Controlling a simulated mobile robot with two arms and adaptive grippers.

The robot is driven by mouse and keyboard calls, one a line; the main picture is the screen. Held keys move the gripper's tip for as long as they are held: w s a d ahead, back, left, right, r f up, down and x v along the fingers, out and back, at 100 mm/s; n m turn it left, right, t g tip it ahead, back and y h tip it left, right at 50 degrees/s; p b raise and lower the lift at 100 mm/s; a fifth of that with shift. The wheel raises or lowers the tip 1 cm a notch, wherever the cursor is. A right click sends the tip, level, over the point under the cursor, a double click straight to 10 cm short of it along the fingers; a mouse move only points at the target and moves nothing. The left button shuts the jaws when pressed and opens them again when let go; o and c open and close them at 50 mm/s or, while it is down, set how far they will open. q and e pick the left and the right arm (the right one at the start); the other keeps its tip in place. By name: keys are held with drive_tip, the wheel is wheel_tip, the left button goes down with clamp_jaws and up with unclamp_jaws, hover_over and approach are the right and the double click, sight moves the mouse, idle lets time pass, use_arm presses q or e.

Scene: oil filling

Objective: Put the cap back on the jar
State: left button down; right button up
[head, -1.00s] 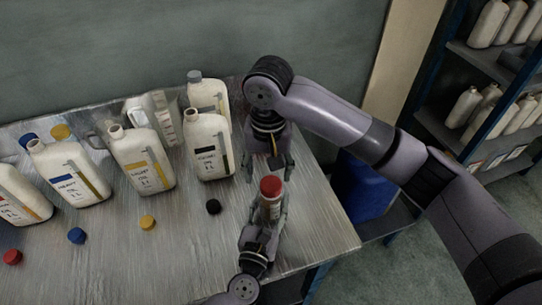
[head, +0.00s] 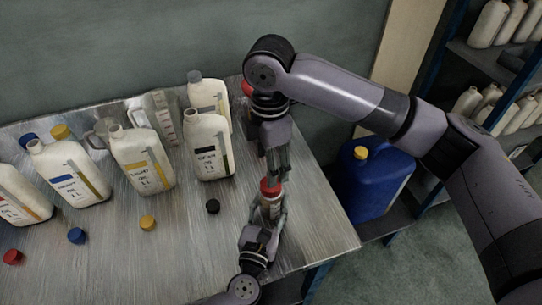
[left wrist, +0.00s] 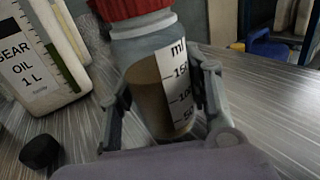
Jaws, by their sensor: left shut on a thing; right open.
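The jar (head: 270,206) is a small clear jar with brown liquid and a millilitre scale. It stands between the fingers of my left gripper (head: 264,218), which is shut on it. In the left wrist view the jar (left wrist: 160,85) is close up, gripped from both sides. The red cap (head: 270,187) sits on top of the jar's mouth; it also shows in the left wrist view (left wrist: 132,8), cut by the top edge. I cannot tell whether it is screwed tight. My right gripper (head: 275,177) is open, pointing down right above the cap, its fingertips near it.
Oil bottles, including an uncapped gear oil bottle (head: 209,148), stand at the back left of the table (head: 180,260). Loose black (head: 213,206), yellow (head: 148,223), blue (head: 76,236) and red (head: 13,257) caps lie in front. A blue canister (head: 380,185) stands right of the table.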

sight(271, 200)
drive_tip(key=n, duration=0.3)
drive_tip(key=shift+d+r+n, duration=0.1)
drive_tip(key=shift+r+n, duration=0.15)
drive_tip(key=shift+n, duration=0.15)
drive_tip(key=n, duration=0.4)
drive_tip(key=shift+d+r, duration=0.1)
drive_tip(key=shift+r, duration=0.15)
drive_tip(key=shift+f, duration=4)
